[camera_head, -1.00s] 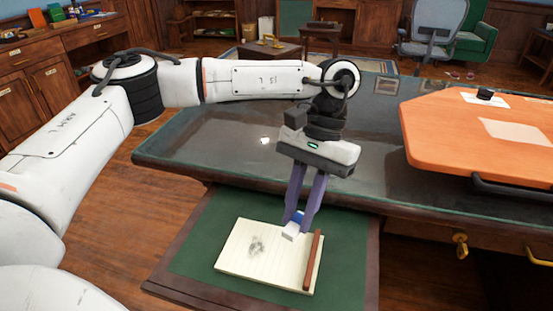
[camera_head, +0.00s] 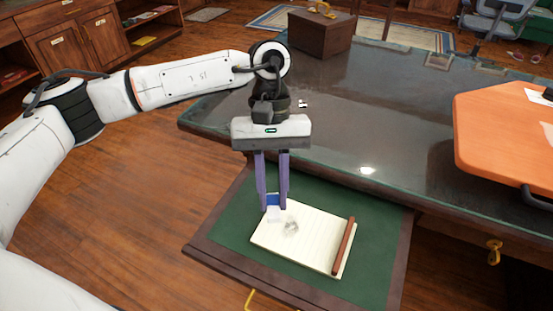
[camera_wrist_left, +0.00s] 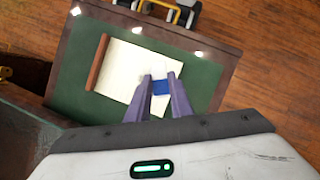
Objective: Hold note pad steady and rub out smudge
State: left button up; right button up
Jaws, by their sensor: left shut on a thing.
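The note pad (camera_head: 310,236) lies on a green pull-out desk surface, with a brown strip (camera_head: 343,246) along its right edge. A grey smudge (camera_head: 291,226) shows on the left part of its page. My left gripper (camera_head: 273,205) is shut on a white and blue eraser (camera_head: 273,213), at the pad's upper left corner, left of the smudge. In the left wrist view the eraser (camera_wrist_left: 160,88) sits between the purple fingers, over the edge of the pad (camera_wrist_left: 125,72). I cannot tell whether it touches the paper. My right gripper is not in view.
The green surface (camera_head: 228,232) has free room around the pad. The dark glossy desk (camera_head: 350,120) stands behind it. An orange board (camera_head: 500,130) lies on the desk at the right. A brown box (camera_head: 320,32) is at the back.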

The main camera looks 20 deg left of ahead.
pick_arm(q)
notch_tip(320, 180, up, 5)
jog(key=d+n+t+h+p, duration=0.2)
jog(key=n+t+h+p, duration=0.15)
jog(key=n+p, duration=0.6)
jog(key=f+n+b, duration=0.1)
jog(key=f+b, duration=0.1)
jog(key=f+n+b, duration=0.1)
jog(key=f+b, duration=0.1)
jog(key=f+n+y+b, duration=0.1)
jog(key=f+b, duration=0.1)
jog(key=shift+w+d, duration=0.25)
